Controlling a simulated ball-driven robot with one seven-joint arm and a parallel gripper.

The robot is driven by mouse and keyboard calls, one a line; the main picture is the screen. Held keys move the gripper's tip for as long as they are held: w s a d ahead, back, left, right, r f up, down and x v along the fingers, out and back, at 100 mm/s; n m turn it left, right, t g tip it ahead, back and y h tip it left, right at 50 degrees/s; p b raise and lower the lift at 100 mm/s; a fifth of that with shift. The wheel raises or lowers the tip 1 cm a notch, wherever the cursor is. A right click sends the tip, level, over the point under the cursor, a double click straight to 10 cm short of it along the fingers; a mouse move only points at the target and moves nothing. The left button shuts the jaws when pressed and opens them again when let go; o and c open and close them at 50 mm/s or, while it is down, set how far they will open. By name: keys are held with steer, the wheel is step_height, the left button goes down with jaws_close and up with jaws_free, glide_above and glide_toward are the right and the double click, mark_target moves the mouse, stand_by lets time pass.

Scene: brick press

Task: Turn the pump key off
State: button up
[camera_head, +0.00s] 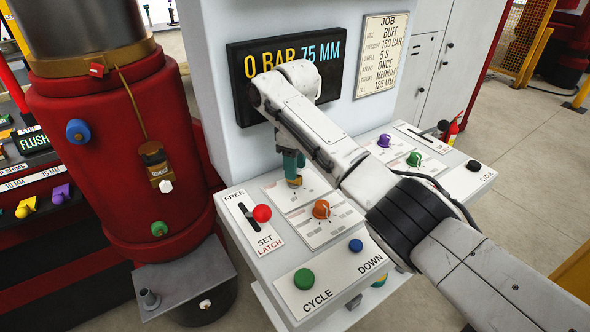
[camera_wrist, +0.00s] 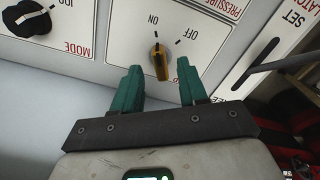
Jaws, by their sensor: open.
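The pump key (camera_wrist: 160,64) is a small yellow key on a white panel plate, seen upside down in the wrist view. Its plate is marked ON and OFF, and the key lines up about with the ON mark. My gripper (camera_wrist: 160,70) is open, with one green finger on each side of the key and gaps between. I cannot tell if the tips are level with the key in depth.
A red-ball lever (camera_head: 262,213) marked FREE, SET, LATCH stands at the panel's left. An orange knob (camera_head: 321,209) is in front of my gripper. A black mode knob (camera_wrist: 33,19) is at the wrist view's upper left. The display (camera_head: 290,62) reads 0 BAR 75 MM.

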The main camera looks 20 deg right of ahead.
steer(key=shift+f, duration=1.35)
jaws_close()
